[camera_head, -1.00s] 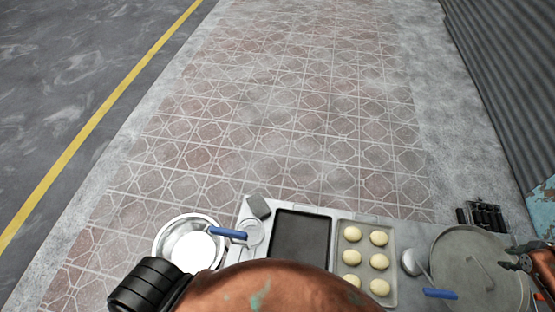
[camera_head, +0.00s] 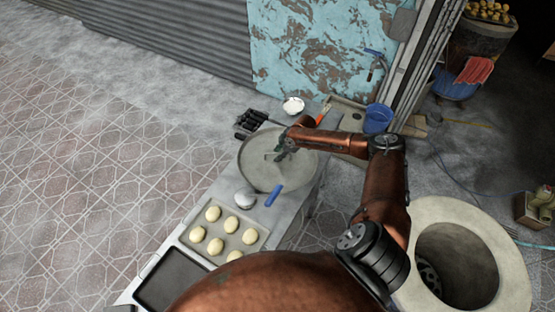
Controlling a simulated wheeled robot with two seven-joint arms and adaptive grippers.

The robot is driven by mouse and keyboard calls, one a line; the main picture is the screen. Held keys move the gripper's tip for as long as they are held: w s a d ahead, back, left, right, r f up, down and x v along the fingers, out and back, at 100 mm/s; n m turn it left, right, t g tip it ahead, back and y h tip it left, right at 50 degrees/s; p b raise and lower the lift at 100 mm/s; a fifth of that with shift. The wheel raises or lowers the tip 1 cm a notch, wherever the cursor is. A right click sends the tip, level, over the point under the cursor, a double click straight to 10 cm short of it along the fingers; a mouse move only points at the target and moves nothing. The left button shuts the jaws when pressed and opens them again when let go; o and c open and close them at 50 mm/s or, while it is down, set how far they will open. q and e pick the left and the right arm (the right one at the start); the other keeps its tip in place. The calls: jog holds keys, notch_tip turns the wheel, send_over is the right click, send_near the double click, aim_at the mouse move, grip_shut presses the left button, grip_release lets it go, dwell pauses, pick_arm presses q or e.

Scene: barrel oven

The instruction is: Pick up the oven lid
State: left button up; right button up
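The oven lid (camera_head: 256,177) is a round grey disc with a handle on top. It lies flat at the far end of the work table (camera_head: 205,207). My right gripper (camera_head: 280,153) is over the lid, at or just above its handle. The gripper covers much of the handle, and I cannot tell if its fingers are open or closed on it. The barrel oven (camera_head: 415,222) stands at the lower right, its round top opening uncovered. My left gripper is out of view.
A tray of dough balls (camera_head: 258,238), a dark tray (camera_head: 172,282) and a blue-handled tool (camera_head: 273,196) lie nearer on the table. Black-handled tools (camera_head: 250,124) and a white bowl (camera_head: 293,106) are beyond the lid. A blue bucket (camera_head: 378,119) stands behind my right arm.

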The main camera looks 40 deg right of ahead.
jog(key=shift+w+f, duration=0.1)
jog(key=shift+f, duration=0.15)
jog(key=shift+c, duration=0.6)
grip_shut()
jog(key=shift+w+d+r, duration=0.1)
jog(key=shift+r, duration=0.1)
